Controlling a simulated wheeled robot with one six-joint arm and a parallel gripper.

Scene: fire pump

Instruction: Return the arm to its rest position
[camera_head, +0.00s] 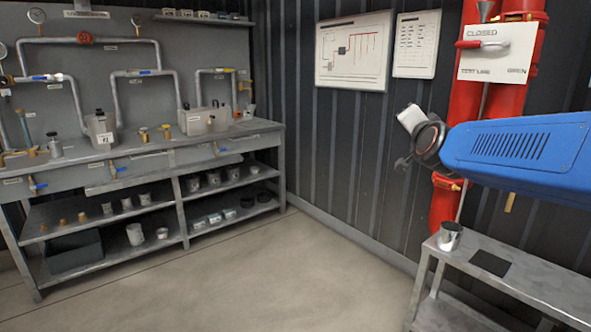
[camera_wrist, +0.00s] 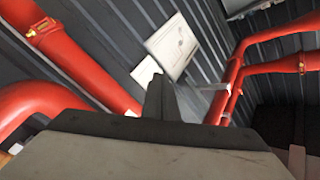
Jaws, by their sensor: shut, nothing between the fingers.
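My blue arm (camera_head: 515,150) reaches in from the right in the head view, raised in front of the dark wall and the red pipes. Its far end has a dark round joint and a pale block. The fingers of my gripper are hard to make out there. In the wrist view, my gripper (camera_wrist: 157,84) shows as dark fingers shut together, with nothing held. Behind it are red pipes (camera_wrist: 75,60) and white wall boards (camera_wrist: 172,45), tilted in the picture; the fingers look apart from them.
A metal bench (camera_head: 520,283) with a metal cup (camera_head: 450,236) stands below the arm at right. A lever panel (camera_head: 497,52) marked CLOSED and OPEN is above it. A grey workbench (camera_head: 150,147) with pipes and containers stands at left. The floor (camera_head: 270,270) between is clear.

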